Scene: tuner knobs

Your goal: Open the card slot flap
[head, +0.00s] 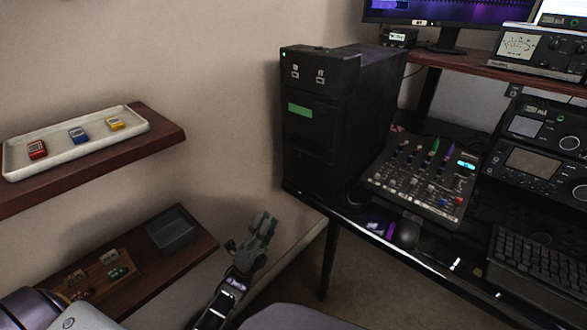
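A black tower unit (305,150) stands upright on the dark desk against the wall. Its front has a small green light, two white-marked slots or switches (307,74) near the top, and a green strip (299,110) below them. I cannot tell for sure which part of this front is the card slot flap; no panel there visibly stands open. My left gripper (263,227) is below and to the left of the tower, apart from it, with its fingers pointing up. Its fingers look close together, but their gap is unclear. My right gripper is not in view.
The upper wall shelf (165,135) holds a white tray (57,157) with red, blue and yellow cards. The lower shelf (196,243) holds a grey tray (173,229) and a wooden holder (105,276). A mixer (420,178), mouse (405,233) and keyboard (540,262) crowd the desk.

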